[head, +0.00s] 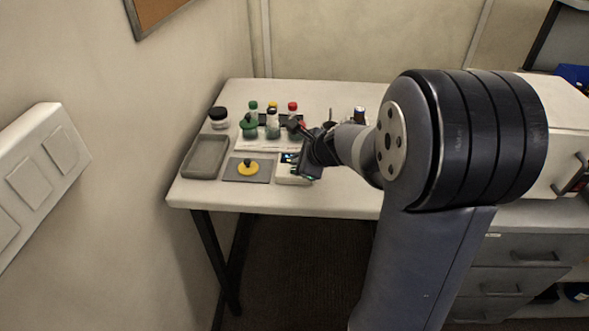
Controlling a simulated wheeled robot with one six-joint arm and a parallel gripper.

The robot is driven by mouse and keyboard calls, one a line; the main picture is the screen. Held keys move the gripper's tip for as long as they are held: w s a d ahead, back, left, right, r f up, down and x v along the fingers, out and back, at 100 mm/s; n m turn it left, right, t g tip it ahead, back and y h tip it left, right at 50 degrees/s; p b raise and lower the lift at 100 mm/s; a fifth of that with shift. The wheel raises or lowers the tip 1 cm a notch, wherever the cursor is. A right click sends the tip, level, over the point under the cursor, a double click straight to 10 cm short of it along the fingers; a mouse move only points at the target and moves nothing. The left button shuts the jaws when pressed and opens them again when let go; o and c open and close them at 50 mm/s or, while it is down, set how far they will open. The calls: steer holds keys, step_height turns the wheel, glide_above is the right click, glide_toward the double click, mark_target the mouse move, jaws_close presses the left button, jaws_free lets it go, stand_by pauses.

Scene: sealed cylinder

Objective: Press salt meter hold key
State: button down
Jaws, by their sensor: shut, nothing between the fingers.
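A small white device with a dark display, seemingly the salt meter (287,180), lies near the table's front edge. My gripper (304,172) is over its right side and covers part of it. The fingers are small and dark here, and they look closed with nothing between them. The hold key cannot be made out. I cannot tell whether the fingertips touch the meter.
My arm hides the right side. A wall panel (40,175) is at left.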

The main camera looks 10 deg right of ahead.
steer(key=shift+f, duration=0.2)
stand_by(0.4)
steer(key=shift+f+b, duration=0.25)
steer(key=shift+b, duration=0.15)
steer(key=shift+f+b, duration=0.35)
steer(key=shift+f, duration=0.05)
stand_by(0.3)
steer(key=shift+r, duration=0.15)
stand_by(0.3)
steer(key=shift+r+p, duration=0.7)
steer(key=shift+p, duration=0.05)
steer(key=shift+r, duration=0.1)
step_height(320, 180, up, 5)
steer(key=p, duration=0.4)
steer(key=shift+p, duration=0.4)
